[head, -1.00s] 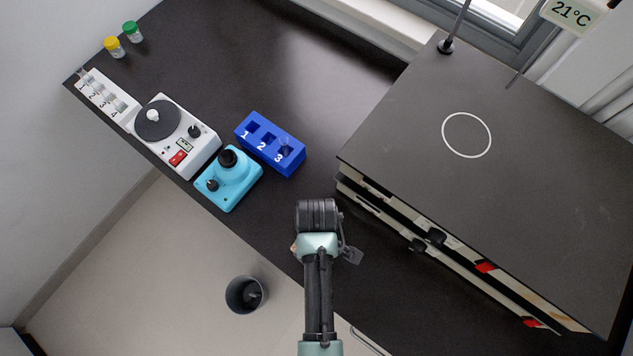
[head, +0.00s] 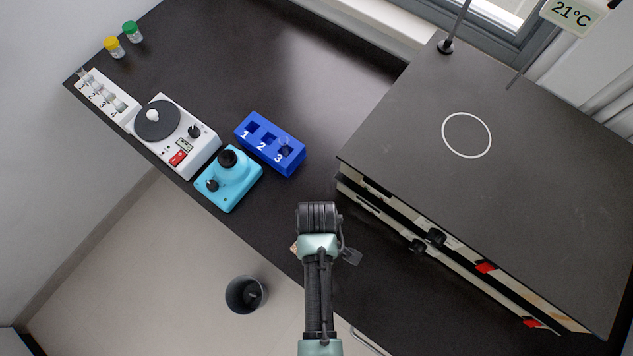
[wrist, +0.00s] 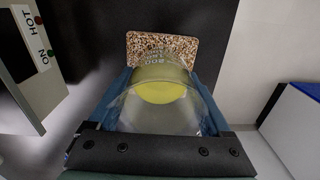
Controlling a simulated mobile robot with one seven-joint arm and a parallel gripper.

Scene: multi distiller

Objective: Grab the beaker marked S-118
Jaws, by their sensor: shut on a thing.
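A clear glass beaker (wrist: 165,112) with yellow liquid and printed graduation marks is in the wrist view. The blue fingers of my gripper (wrist: 163,98) lie along its two sides and are shut on it. No S-118 mark can be read on it. Beyond the beaker is a speckled cork mat (wrist: 182,46); I cannot tell whether the beaker touches it. In the head view my arm hides the beaker and most of the gripper.
A large dark-topped box (head: 520,150) stands at the right, close to my arm. Left on the bench are a blue numbered rack (head: 297,165), a light-blue device (head: 240,190) and a white device with a round plate (head: 205,150). A dark bin (head: 232,293) stands on the floor.

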